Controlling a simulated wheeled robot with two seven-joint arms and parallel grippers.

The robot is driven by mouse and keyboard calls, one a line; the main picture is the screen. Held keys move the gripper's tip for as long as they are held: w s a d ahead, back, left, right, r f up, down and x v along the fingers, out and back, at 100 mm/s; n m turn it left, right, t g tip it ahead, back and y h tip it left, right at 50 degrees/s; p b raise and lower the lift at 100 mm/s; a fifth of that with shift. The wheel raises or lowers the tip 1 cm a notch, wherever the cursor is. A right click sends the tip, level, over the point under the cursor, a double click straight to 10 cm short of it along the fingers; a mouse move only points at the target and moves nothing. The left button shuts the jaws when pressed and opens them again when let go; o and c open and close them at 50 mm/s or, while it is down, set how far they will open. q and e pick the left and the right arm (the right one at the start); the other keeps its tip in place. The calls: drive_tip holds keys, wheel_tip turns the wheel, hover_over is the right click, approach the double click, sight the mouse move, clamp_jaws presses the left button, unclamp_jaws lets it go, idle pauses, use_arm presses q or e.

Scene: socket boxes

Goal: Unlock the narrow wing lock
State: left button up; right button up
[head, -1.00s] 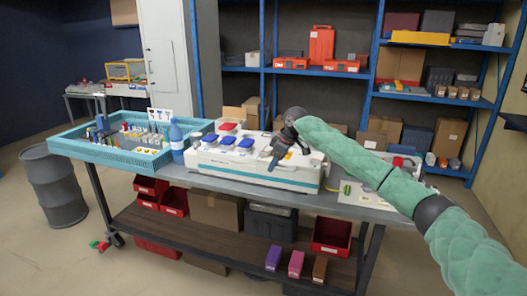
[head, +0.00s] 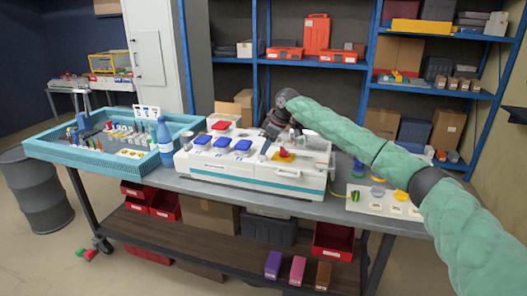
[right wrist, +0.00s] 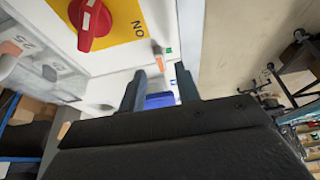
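My right gripper (head: 272,126) is above the back edge of the white socket box (head: 250,178), next to the red rotary switch (head: 284,154) on its yellow plate. In the right wrist view the two fingers (right wrist: 160,90) stand apart with a gap between them. A blue part (right wrist: 160,100) shows through the gap; I cannot tell whether it is near the fingers. The red switch knob (right wrist: 93,24) is at the upper left there, beside the word ON. I cannot make out which part is the narrow wing lock. My left gripper is not in view.
Blue-lidded sockets (head: 221,143) and a red one (head: 221,125) are on the box's left part. A blue bottle (head: 164,140) and a teal tray (head: 60,160) stand to the left. A white panel (head: 372,206) with coloured parts lies to the right.

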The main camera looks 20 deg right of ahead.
sight(262, 157)
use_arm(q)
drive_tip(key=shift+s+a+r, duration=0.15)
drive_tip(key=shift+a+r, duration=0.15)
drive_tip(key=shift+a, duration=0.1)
use_arm(e)
drive_tip(key=shift+x, duration=1.5)
clamp_jaws()
drive_tip(key=shift+r, duration=0.1)
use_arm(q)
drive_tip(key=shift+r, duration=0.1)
